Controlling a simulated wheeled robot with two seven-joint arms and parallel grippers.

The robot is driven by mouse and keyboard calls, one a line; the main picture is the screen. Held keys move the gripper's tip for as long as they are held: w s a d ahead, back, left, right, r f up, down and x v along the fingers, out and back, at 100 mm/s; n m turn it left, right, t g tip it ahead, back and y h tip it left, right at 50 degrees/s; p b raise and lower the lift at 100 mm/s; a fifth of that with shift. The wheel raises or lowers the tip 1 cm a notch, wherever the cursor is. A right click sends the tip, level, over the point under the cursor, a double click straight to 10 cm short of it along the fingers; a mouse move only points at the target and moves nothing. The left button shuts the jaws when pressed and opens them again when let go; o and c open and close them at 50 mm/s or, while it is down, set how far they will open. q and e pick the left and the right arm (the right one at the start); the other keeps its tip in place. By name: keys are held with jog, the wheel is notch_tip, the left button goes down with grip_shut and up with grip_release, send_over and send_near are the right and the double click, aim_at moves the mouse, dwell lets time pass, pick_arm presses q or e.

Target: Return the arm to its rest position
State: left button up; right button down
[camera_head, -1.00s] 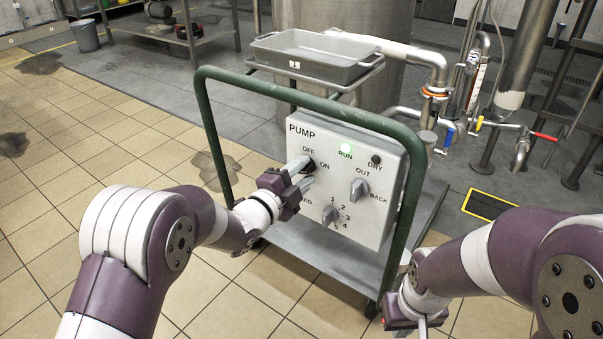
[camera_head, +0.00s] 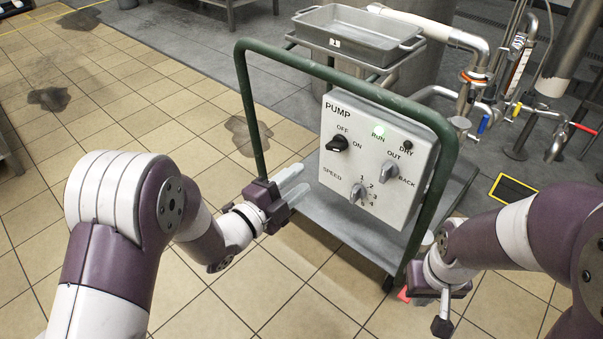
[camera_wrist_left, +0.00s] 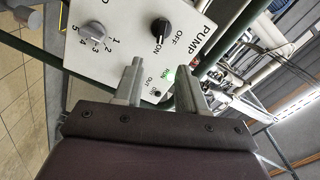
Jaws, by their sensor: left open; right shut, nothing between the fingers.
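My left gripper (camera_head: 292,184) is open and empty, in front of the pump panel (camera_head: 372,160) and to its lower left in the head view. Its two pale fingers point toward the panel without touching it. In the left wrist view, the fingers (camera_wrist_left: 160,80) stand apart before the panel (camera_wrist_left: 115,45). My right gripper (camera_head: 443,312) is shut and empty at the lower right, pointing down beside the cart.
The panel is mounted on a cart with a green tube frame (camera_head: 243,100). A grey tray (camera_head: 358,34) sits at the top behind it. Pipes with coloured valve handles (camera_head: 583,129) stand at the right. Tiled floor (camera_head: 150,100) lies open at the left.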

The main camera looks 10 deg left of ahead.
dwell(0.3)
pick_arm(q)
jog(key=s+a+f+n+g+y, duration=0.3)
jog(key=a+f+n+g+y, duration=0.3)
jog(key=f+n, duration=0.4)
jog(key=s+a+r+n+g+y+p, duration=0.25)
jog(key=s+n+g, duration=0.2)
jog(key=s, duration=0.35)
jog(key=s+a+r+n+g+y+p, duration=0.2)
jog(key=s+a+n+g, duration=0.15)
jog(key=s+n, duration=0.3)
notch_tip(320, 180, up, 40)
jog(key=p, duration=3.8)
jog(key=shift+d+r+t+p, duration=0.15)
jog(key=shift+r+t+p, duration=0.1)
jog(key=shift+t+p, duration=0.15)
jog(key=shift+s, duration=0.15)
